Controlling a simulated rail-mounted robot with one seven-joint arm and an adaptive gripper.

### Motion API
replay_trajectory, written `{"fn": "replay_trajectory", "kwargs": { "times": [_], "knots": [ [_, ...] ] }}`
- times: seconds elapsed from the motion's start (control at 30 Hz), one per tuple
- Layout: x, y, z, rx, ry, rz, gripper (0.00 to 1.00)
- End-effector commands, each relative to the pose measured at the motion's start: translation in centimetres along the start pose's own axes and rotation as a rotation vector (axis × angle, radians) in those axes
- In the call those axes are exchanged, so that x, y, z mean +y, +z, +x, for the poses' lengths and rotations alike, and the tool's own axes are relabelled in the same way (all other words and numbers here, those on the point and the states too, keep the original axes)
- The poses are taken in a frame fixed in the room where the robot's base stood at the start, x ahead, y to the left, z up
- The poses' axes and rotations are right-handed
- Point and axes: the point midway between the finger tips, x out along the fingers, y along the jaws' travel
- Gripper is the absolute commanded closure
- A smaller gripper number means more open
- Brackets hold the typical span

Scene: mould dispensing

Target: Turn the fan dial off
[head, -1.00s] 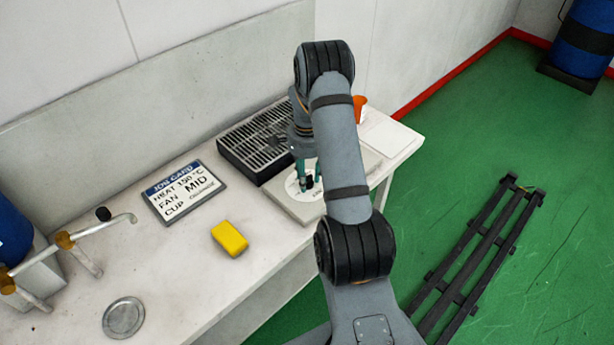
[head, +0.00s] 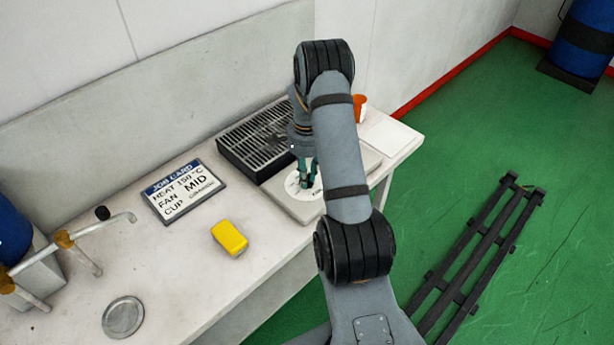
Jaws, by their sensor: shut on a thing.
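The fan dial's round white face (head: 292,186) lies on a flat grey plate (head: 300,212) near the front edge of the bench. My gripper (head: 307,185) points down over this face, with its teal fingers closed around the small dark knob at its middle. The fingers hide most of the knob, and my forearm covers the right part of the plate. The dial's pointer and markings are too small or hidden to read.
A black slatted grille box (head: 245,150) stands behind the dial. A yellow block (head: 229,238), a metal disc (head: 123,317) and a bent pipe fitting (head: 92,233) are to the left. An orange cup (head: 360,106) stands behind my arm.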

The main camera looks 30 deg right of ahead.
Motion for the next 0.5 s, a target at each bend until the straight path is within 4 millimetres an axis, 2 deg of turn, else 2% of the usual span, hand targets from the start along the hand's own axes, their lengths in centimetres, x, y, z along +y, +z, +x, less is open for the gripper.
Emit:
{"fn": "replay_trajectory", "kwargs": {
  "times": [0.2, 0.5],
  "knots": [
    [-0.09, -0.11, 0.17, 0.002, -0.004, -0.156, 1.00],
    [0.02, -0.11, -0.06, 0.002, -0.003, -0.181, 1.00]
  ]
}}
